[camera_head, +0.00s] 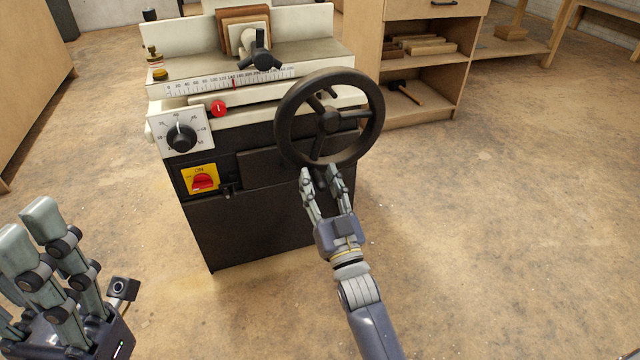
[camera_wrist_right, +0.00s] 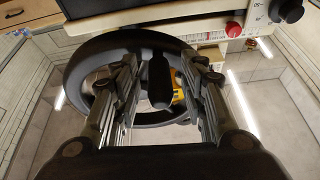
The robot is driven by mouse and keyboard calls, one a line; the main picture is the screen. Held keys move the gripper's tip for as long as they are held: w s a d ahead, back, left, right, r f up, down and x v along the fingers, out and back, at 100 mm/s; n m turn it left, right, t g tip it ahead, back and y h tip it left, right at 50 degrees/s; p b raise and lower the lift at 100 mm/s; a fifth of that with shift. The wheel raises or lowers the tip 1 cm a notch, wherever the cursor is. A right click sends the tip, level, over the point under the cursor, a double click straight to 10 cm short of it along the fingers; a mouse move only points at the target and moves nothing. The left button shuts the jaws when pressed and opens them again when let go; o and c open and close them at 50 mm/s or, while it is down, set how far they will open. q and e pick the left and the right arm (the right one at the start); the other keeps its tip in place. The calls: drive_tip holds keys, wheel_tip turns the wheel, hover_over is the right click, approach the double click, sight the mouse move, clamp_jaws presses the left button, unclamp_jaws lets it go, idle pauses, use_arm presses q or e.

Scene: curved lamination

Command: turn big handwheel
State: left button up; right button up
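The big handwheel (camera_head: 283,122) is a dark ring with spokes and a hub, on the right front of the machine. My right gripper (camera_head: 321,173) is at the wheel's lower rim with its fingers apart. In the right wrist view the wheel's rim (camera_wrist_right: 82,72) passes behind the fingers, and a dark handle (camera_wrist_right: 159,80) shows between them, with gaps visible on its sides. Whether a finger touches it I cannot tell. My left gripper (camera_head: 38,232) is open and empty at the lower left, away from the machine.
The machine (camera_head: 250,235) carries a dial knob (camera_head: 181,138), a red button (camera_head: 219,108), a yellow-and-red switch (camera_head: 201,180) and a smaller black star knob (camera_head: 262,52). A wooden shelf unit (camera_head: 420,80) stands behind right. The floor to the right is clear.

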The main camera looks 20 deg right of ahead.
clamp_jaws()
drive_tip(key=shift+d, duration=0.1)
